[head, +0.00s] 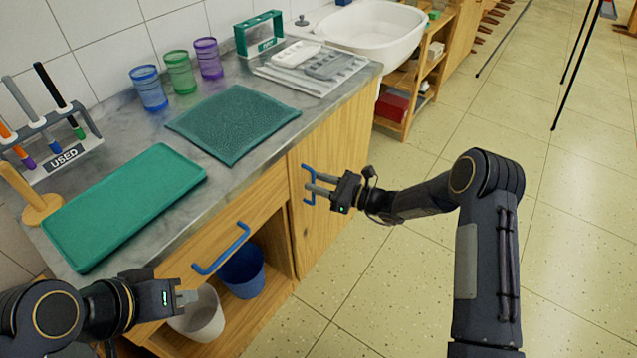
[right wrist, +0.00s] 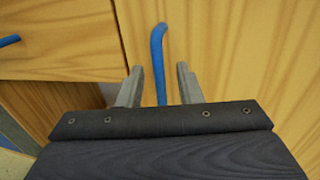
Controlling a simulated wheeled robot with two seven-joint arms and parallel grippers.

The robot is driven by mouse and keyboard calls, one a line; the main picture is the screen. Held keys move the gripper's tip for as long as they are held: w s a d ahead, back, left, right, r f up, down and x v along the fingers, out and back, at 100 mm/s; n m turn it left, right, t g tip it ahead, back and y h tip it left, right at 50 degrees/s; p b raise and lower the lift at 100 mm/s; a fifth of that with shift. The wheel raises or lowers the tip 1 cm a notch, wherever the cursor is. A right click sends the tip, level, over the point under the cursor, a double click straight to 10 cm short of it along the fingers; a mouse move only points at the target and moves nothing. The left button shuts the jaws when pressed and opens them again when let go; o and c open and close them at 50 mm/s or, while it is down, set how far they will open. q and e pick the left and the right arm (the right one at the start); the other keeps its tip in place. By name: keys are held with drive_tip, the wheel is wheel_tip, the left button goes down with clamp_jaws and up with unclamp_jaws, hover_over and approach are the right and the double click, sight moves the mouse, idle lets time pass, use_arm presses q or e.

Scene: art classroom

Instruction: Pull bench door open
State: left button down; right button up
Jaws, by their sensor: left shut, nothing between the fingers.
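The bench door (head: 333,160) is a light wooden panel on the right part of the bench front, and it looks closed. Its blue upright handle (head: 306,185) sits near the door's left edge. My right gripper (head: 312,184) is open at the handle. In the right wrist view the blue handle (right wrist: 158,62) runs between the two spread fingers (right wrist: 158,85), with gaps on both sides; its lower part is hidden by the gripper body. My left gripper (head: 190,297) is shut and empty in front of the bench at lower left, away from the door.
A drawer with a blue handle (head: 221,249) is left of the door, above an open shelf with a blue bin (head: 243,272) and a white bin (head: 199,314). The counter holds a green tray (head: 125,205), a green mat (head: 233,120) and cups.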

clamp_jaws()
drive_tip(key=shift+s+d, duration=0.1)
idle(0.3)
